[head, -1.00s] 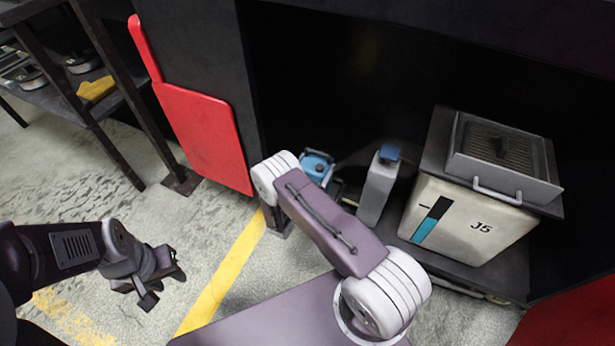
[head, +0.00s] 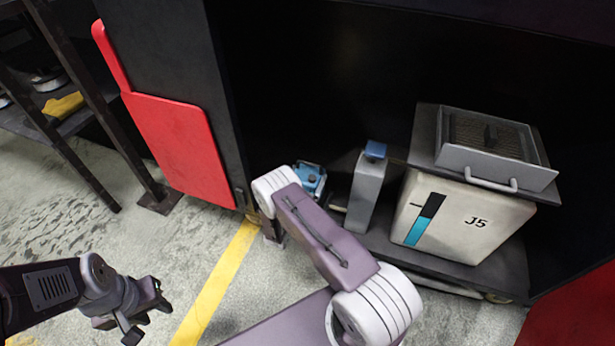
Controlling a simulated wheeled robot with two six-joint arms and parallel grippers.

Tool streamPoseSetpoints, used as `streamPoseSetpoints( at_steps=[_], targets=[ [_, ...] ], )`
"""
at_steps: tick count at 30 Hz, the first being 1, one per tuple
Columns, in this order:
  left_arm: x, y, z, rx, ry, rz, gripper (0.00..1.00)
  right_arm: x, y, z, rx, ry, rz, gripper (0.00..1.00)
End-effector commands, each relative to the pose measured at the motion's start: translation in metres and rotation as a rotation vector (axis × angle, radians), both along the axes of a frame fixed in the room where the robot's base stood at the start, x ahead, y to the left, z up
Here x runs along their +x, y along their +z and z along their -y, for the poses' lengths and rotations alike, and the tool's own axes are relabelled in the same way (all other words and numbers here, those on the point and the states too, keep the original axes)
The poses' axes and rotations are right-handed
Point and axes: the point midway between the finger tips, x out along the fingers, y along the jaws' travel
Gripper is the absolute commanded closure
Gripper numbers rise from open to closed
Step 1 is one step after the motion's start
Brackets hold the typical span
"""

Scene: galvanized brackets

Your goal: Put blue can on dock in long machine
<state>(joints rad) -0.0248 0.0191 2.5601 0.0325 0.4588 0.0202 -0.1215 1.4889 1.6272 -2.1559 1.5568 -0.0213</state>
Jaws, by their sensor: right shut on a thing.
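The blue can (head: 311,178) shows at the mouth of the dark opening of the long machine (head: 222,70), just past the far end of my right arm. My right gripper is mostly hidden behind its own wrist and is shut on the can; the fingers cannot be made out. The can's lower part is hidden by the arm. The dock cannot be clearly made out in the dark opening. My left gripper (head: 148,312) is open and empty above the floor at the lower left, far from the can.
A grey canister with a blue cap (head: 366,190) stands right of the can. A red panel (head: 172,140) is at left. A shelf (head: 50,120) stands far left.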

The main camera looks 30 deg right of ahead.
Motion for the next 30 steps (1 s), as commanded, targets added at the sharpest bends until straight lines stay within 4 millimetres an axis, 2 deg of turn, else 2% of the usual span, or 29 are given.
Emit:
streamPoseSetpoints(
  at_steps=[3, 4, 5, 14, 17, 30],
  targets=[
    [0.0, -0.002, 0.0, 0.0, 0.0, 0.0, 0.64, 0.001, -0.001, 0.0, -0.003, 0.0, 0.006, 0.82],
    [0.0, -0.002, 0.0, 0.0, 0.0, 0.0, 0.64, 0.0, -0.002, 0.0, 0.0, 0.0, 0.0, 0.04],
    [0.0, -0.001, 0.0, 0.0, 0.0, 0.0, 0.64, 0.0, -0.002, 0.0, 0.0, 0.0, 0.0, 0.0],
    [0.0, 0.003, 0.0, 0.0, 0.0, 0.0, 0.64, 0.0, 0.002, -0.001, 0.0, 0.0, 0.0, 0.0],
    [0.0, 0.01, 0.0, 0.0, 0.0, 0.0, 0.64, -0.008, 0.003, -0.011, 0.0, 0.004, -0.004, 0.0],
    [0.0, 0.046, 0.0, 0.0, 0.0, 0.0, 0.64, -0.062, 0.004, -0.075, -0.001, 0.005, -0.002, 0.0]
  ],
)
